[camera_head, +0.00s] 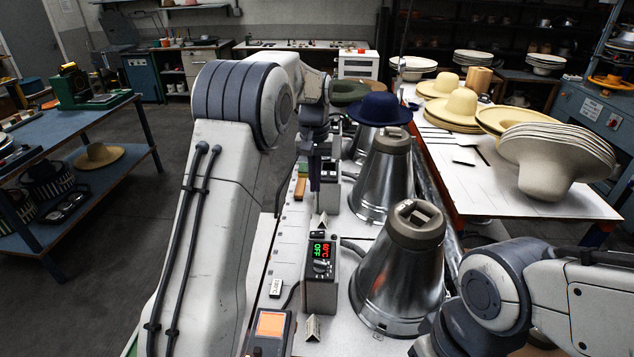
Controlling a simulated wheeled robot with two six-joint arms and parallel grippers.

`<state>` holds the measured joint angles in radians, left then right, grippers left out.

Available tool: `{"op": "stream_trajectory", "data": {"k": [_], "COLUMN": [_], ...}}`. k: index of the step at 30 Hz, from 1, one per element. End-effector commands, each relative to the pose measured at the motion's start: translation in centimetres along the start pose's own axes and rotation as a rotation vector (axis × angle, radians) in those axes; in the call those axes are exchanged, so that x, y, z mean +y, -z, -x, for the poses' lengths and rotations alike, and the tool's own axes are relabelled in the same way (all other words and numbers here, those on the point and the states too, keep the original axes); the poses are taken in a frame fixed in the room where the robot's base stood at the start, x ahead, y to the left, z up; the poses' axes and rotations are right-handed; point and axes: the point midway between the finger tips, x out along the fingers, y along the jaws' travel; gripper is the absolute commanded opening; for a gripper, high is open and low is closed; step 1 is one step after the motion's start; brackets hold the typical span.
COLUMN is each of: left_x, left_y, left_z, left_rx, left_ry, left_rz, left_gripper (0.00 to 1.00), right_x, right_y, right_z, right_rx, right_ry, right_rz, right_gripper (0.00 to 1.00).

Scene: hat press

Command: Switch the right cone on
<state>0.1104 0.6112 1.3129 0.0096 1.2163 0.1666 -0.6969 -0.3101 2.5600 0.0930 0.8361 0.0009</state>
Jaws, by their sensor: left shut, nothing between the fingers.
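Metal cones with dark tops stand in a row: a near cone (400,280), a second cone (378,185) behind it, and others partly hidden farther back under hats. A control box (321,268) beside the near cone has a lit display reading OFF in green and a temperature in red. Another control box (329,190) stands beside the second cone, partly hidden by my left gripper. My left gripper (318,206) points down, shut and empty, in front of that farther box and above the bench. Contact cannot be told. My right arm shows at lower right; its gripper is out of view.
The white bench (290,228) carries an orange-screened device (270,325) and small tent signs (312,327). A blue hat (380,108) sits on a rear cone. A table (480,195) with pale hats is at right. Open floor lies left.

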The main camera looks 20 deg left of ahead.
Motion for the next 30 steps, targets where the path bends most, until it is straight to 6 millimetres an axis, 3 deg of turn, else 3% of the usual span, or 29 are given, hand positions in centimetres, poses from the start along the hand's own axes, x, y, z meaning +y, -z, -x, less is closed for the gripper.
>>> {"op": "stream_trajectory", "data": {"k": [8, 16, 19, 24, 30], "left_x": [-0.1, -0.5, -0.8, -1.3, -1.6], "left_y": [0.0, 0.1, 0.2, 0.2, 0.1], "left_z": [0.9, 5.0, 6.4, 10.3, 13.1], "left_rx": [0.0, 0.0, 0.008, 0.005, 0.002], "left_ry": [0.0, 0.0, -0.001, -0.001, 0.0], "left_rz": [0.0, -0.001, -0.001, 0.0, -0.001], "left_gripper": [0.0, 0.0, 0.0, 0.0, 0.0], "right_x": [-0.1, -0.4, -0.2, -0.2, -0.2], "right_y": [0.1, 0.3, 0.2, 0.1, 0.2], "right_z": [0.9, 5.2, 3.3, 3.0, 3.1], "right_rx": [0.0, 0.0, 0.0, -0.001, 0.0], "right_ry": [0.0, 0.0, 0.0, 0.0, 0.0], "right_rz": [-0.001, -0.002, -0.002, -0.002, -0.002], "right_gripper": [0.57, 0.57, 0.57, 0.57, 0.57]}}
